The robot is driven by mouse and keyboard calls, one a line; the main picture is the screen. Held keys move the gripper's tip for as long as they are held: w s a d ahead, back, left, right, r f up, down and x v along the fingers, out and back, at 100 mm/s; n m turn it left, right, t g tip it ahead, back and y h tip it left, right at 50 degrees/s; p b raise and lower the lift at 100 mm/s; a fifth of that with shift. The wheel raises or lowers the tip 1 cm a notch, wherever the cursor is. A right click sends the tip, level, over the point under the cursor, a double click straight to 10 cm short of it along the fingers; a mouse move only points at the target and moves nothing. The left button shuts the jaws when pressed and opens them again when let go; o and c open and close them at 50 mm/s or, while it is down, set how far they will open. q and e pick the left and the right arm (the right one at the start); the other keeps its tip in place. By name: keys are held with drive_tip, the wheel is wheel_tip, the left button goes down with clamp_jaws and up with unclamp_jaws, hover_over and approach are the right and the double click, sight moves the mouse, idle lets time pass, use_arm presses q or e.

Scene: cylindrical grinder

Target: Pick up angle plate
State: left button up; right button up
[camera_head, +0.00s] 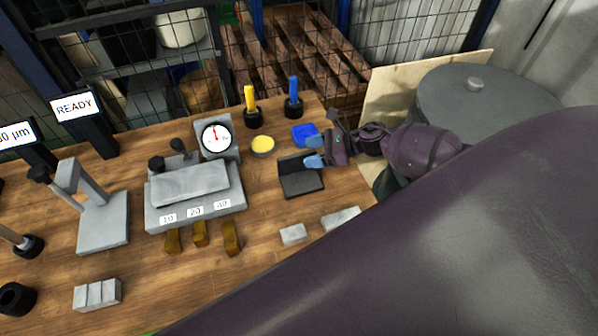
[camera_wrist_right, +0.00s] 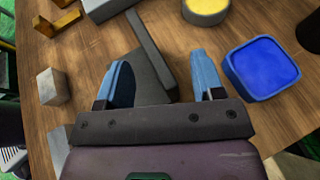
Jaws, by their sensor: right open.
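The angle plate (camera_head: 302,184) is a dark grey L-shaped block on the wooden bench, right of the dial gauge. Its flat base lies on the bench and its upright wall stands at the back. My right gripper (camera_head: 313,151) reaches in from the right, with its blue fingers open at the plate's right end. In the right wrist view, the plate's wall (camera_wrist_right: 151,47) runs between the open fingers (camera_wrist_right: 160,60); the near end of the plate is hidden by the gripper. I cannot tell whether a finger touches it. My left gripper is not in view.
A blue tray (camera_head: 304,132) sits close beside the right gripper, with a yellow round tin (camera_head: 262,147) further left. Grey blocks (camera_head: 293,234) lie in front of the plate. A gauge fixture (camera_head: 195,197) stands left. A large purple link of mine covers the lower right.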

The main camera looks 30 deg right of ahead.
drive_tip(key=shift+x, duration=0.85)
drive_tip(key=shift+d, duration=0.1)
clamp_jaws()
idle(0.6)
drive_tip(key=shift+r, duration=0.1)
